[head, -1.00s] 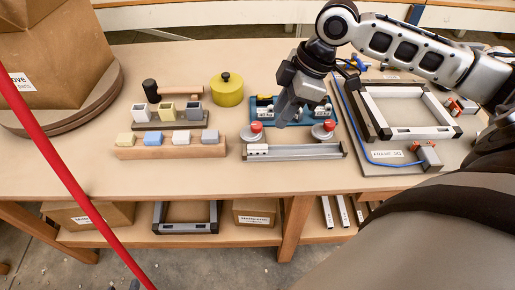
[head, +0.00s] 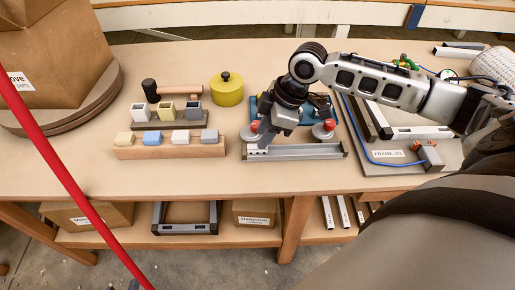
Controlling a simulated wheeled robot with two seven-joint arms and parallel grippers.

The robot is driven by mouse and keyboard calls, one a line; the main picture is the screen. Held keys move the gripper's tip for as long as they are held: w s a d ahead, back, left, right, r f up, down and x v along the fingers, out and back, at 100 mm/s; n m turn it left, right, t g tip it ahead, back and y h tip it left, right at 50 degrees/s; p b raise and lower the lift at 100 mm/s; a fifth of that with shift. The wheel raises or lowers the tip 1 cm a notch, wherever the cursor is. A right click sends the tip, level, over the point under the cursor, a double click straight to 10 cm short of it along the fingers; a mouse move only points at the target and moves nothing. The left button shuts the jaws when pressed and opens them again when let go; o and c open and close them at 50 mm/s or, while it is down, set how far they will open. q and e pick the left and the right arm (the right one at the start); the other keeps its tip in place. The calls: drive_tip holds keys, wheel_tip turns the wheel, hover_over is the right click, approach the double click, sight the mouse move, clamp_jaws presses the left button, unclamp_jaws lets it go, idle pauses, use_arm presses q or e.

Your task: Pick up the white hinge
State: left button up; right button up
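A small white piece with dark dots, which looks like the white hinge (head: 256,151), lies at the left end of a long grey metal tray (head: 310,152). My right gripper (head: 265,143) points down just above and behind this piece, close to the tray's left end. Its fingers are dark and small here, so I cannot tell whether they are open or touch the piece. Part of the blue fixture (head: 262,105) behind is hidden by my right arm. My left gripper is not in view.
Red-topped round knobs (head: 328,128) stand close by the gripper. A wooden block (head: 170,150) with several coloured pieces lies to the left. A yellow pot (head: 227,90) and a mallet (head: 151,91) are behind. A frame board (head: 400,160) lies at right.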

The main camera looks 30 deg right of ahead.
drive_tip(key=x, duration=0.3)
drive_tip(key=shift+w+a+f, duration=0.1)
drive_tip(key=shift+a+f, duration=0.1)
drive_tip(key=shift+f, duration=0.1)
clamp_jaws()
drive_tip(key=shift+r, duration=0.15)
